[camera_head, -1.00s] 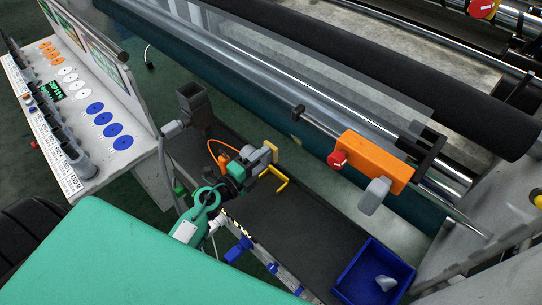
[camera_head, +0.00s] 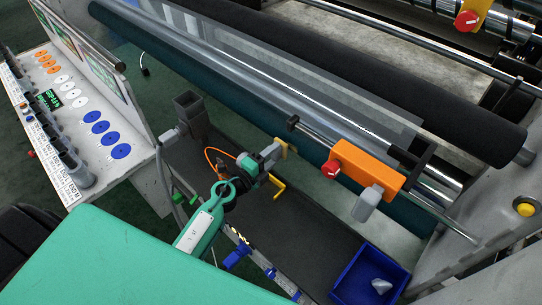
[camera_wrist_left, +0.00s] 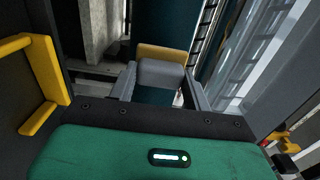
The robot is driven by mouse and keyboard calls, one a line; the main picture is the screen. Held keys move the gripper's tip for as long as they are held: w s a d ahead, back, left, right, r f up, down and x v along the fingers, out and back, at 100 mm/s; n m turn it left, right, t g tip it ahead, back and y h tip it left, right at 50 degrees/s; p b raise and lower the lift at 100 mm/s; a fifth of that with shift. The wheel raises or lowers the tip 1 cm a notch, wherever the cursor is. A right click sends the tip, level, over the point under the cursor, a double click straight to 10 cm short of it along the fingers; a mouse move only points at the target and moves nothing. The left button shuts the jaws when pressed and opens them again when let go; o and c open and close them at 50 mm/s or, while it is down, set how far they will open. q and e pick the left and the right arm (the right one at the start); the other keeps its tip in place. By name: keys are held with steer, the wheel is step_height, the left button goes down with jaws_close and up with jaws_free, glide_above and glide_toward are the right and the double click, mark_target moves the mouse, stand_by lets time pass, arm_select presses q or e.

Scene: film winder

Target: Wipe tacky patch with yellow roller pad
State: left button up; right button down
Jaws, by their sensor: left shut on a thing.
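My left gripper (camera_head: 268,157) is shut on the grey handle of the yellow roller pad (camera_head: 282,148). It holds the pad above the dark tray's back edge, in front of the teal roller (camera_head: 312,152). In the left wrist view the grey handle block (camera_wrist_left: 160,75) sits between the fingers, with the pad's yellow edge (camera_wrist_left: 162,53) beyond it, towards the teal surface. I cannot tell whether pad and roller touch. I cannot make out the tacky patch now; the pad may cover it. My right gripper is not in view.
A yellow bracket (camera_head: 278,188) stands on the dark tray (camera_head: 300,220) close to the gripper. An orange box with a red knob (camera_head: 365,173) hangs on a rail at the right. A blue bin (camera_head: 345,285) holds a grey piece. A dark square post (camera_head: 190,110) stands left.

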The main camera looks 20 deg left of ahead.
arm_select(q)
steer(key=shift+x, duration=1)
stand_by(0.4)
steer(key=shift+s+d+p, duration=0.25)
steer(key=shift+d, duration=0.35)
steer(key=shift+s+d+p, duration=0.25)
steer(key=shift+d+p, duration=0.05)
steer(key=shift+d, duration=0.3)
steer(key=shift+s+d+p, duration=0.25)
steer(key=shift+d, duration=0.35)
steer(key=shift+w+d, duration=0.1)
steer(key=shift+w+a+r, duration=0.1)
steer(key=shift+w+a, duration=0.15)
steer(key=shift+a, duration=0.4)
steer(key=shift+w+a+r, duration=0.1)
steer(key=shift+w+a, duration=0.15)
steer(key=shift+a, duration=0.4)
steer(key=shift+w+a, duration=0.25)
steer(key=shift+a, duration=0.4)
